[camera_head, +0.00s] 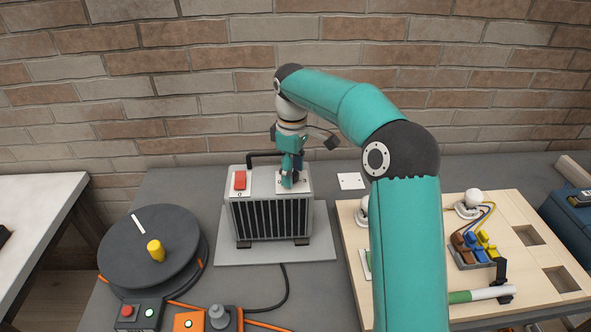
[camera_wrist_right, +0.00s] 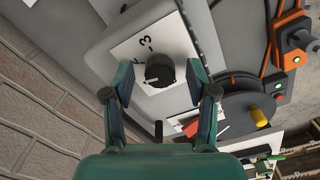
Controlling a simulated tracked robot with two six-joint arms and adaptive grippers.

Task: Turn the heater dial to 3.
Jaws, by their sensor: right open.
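The heater (camera_head: 270,215) is a grey box with a dark front grille, standing on a grey plate on the table. Its black round dial (camera_wrist_right: 159,70) shows in the right wrist view on a white label (camera_wrist_right: 172,40), where a 3 is readable near the dial; other marks are partly hidden. My right gripper (camera_head: 289,180) points down over the right part of the heater top and covers the dial in the head view. In the wrist view its open fingers (camera_wrist_right: 160,80) stand on either side of the dial; I cannot tell whether they touch it. My left gripper is out of view.
A red switch (camera_head: 240,180) sits on the heater top, left of my gripper. A dark reel (camera_head: 180,240) with a yellow knob (camera_head: 156,251) lies at left. Button boxes (camera_head: 135,313) and cables are in front. A wooden board (camera_head: 400,285) with parts is at right. A brick wall stands behind.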

